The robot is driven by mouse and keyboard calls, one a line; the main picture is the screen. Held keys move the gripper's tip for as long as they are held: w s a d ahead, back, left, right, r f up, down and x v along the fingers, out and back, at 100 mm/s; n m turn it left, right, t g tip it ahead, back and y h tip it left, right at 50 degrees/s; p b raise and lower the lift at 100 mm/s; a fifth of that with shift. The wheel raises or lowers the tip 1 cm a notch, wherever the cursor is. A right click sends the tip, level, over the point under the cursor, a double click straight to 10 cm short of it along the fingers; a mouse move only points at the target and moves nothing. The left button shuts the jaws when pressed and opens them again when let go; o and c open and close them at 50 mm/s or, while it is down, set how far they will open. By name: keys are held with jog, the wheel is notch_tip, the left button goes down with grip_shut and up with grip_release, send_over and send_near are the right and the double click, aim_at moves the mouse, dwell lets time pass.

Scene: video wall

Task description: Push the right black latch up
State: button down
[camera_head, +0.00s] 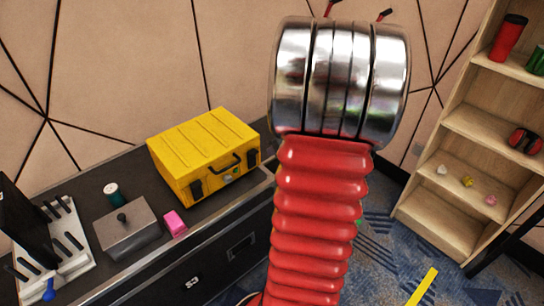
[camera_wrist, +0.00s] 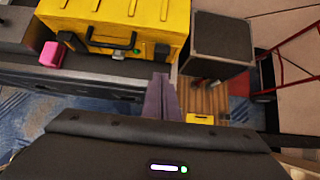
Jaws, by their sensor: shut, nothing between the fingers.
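A yellow case (camera_head: 205,150) with a black handle (camera_head: 229,164) stands on the dark cabinet top. It also shows at the top of the wrist view (camera_wrist: 125,18). Its right black latch (camera_head: 253,157) is on the front face, right of the handle; the wrist view shows it too (camera_wrist: 161,52). The left black latch (camera_head: 196,189) is at the other end of that face. My gripper (camera_wrist: 161,78) is shut and empty, its tips just below the right latch in the wrist view. I cannot tell whether they touch it. In the head view the gripper is not seen.
A pink block (camera_head: 175,222) and a grey box with a knob (camera_head: 128,228) sit left of the case. A dark speaker-like box (camera_wrist: 220,42) stands right of the case in the wrist view. Wooden shelves (camera_head: 455,160) stand at the right.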

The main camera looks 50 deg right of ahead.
jog(key=shift+s+r, duration=0.2)
jog(key=shift+r, duration=0.55)
jog(key=shift+s+r, duration=0.15)
jog(key=shift+r, duration=0.6)
jog(key=s+a+r+m, duration=0.2)
jog(key=a+r+m, duration=0.1)
jog(key=a+m, duration=0.8)
jog(key=s+a+r+m+g+y, duration=0.1)
jog(key=a+r+m, duration=0.3)
jog(key=a+m, duration=0.7)
jog(key=s+a+r+m+g, duration=0.1)
jog(key=s+a+r+m, duration=0.2)
jog(key=a+m, duration=0.8)
jog(key=a, duration=0.9)
jog(key=shift+r+m+y, duration=0.3)
